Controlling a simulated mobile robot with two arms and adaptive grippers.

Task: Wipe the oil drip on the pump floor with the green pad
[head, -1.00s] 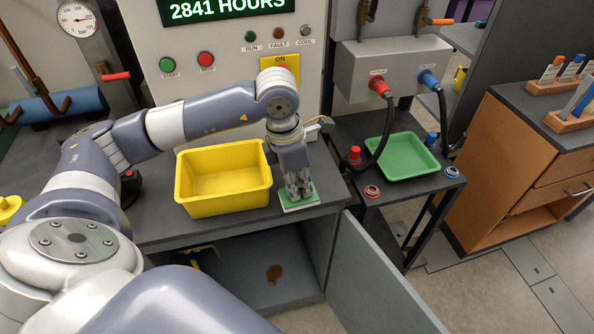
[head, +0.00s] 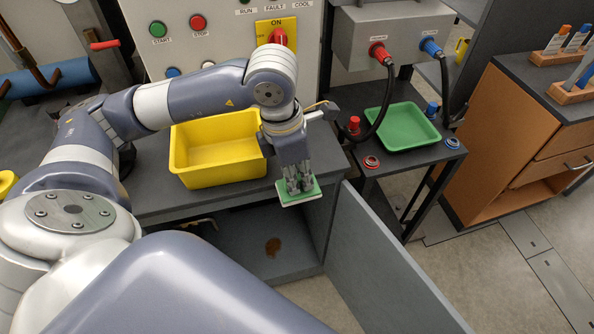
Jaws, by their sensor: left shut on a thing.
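The green pad (head: 306,196), with a pale lower edge, is in the head view just in front of the grey bench's front edge. My left gripper (head: 297,184) is shut on it, pointing down, and holds it in the air. The oil drip (head: 273,246) is a brown blot on the grey floor (head: 235,238) of the open compartment under the bench. It lies below and a little left of the pad, apart from it. My right gripper does not show.
A yellow bin (head: 218,150) stands on the bench left of my gripper. The open cabinet door (head: 385,262) juts out at the right of the compartment. A green tray (head: 402,127) and hoses are on the side stand. The bench edge overhangs the compartment.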

